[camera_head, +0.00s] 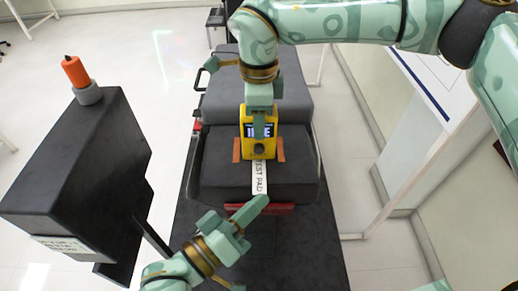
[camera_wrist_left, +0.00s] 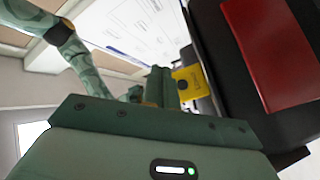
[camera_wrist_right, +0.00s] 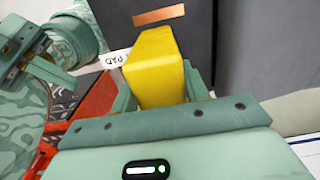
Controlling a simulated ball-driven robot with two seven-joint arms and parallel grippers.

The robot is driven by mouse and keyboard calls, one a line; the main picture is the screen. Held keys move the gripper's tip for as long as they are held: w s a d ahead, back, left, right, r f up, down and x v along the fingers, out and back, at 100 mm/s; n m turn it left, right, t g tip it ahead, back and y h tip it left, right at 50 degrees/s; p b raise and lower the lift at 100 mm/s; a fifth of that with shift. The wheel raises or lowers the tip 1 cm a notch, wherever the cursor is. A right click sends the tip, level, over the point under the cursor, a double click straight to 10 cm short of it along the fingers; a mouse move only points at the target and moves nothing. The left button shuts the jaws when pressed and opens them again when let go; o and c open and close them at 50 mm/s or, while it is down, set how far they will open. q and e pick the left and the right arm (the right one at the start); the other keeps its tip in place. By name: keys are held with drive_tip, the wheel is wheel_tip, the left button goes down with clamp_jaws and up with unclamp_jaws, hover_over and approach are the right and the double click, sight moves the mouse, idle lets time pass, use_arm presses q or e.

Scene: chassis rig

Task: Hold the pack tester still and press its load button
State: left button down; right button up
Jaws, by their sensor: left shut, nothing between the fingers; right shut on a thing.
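The yellow pack tester (camera_head: 246,150) stands on the dark grey pack near the "TEST PAD" label (camera_head: 260,178), between two orange-brown strips. Its dark display and a round dark button (camera_head: 259,149) face the head camera. My right gripper (camera_head: 259,122) is shut on the tester from above; the right wrist view shows the yellow body (camera_wrist_right: 157,65) between its fingers. My left gripper (camera_head: 256,204) is shut and empty, in front of the tester near the pack's front edge and apart from it. In the left wrist view part of the tester (camera_wrist_left: 187,82) shows beyond the fingers.
A black box-like stand (camera_head: 75,165) with an orange-tipped tool (camera_head: 75,72) in a grey holder is at the left. A red part (camera_head: 280,209) lies along the pack's front edge. A white board (camera_head: 435,75) stands at the right. Open floor lies at the upper left.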

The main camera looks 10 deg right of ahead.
sight(259, 149)
use_arm(q)
drive_tip(key=shift+w, duration=0.1)
drive_tip(key=shift+w+d, duration=0.3)
drive_tip(key=shift+w, duration=1.1)
drive_tip(key=shift+w+d, duration=0.3)
drive_tip(key=shift+w, duration=1.15)
drive_tip(key=shift+w+d, duration=0.3)
drive_tip(key=shift+w, duration=1.1)
drive_tip(key=shift+w, duration=0.1)
drive_tip(key=shift+w, duration=0.1)
drive_tip(key=shift+r, duration=0.1)
use_arm(e)
drive_tip(key=shift+s+r, duration=0.1)
drive_tip(key=shift+s, duration=0.05)
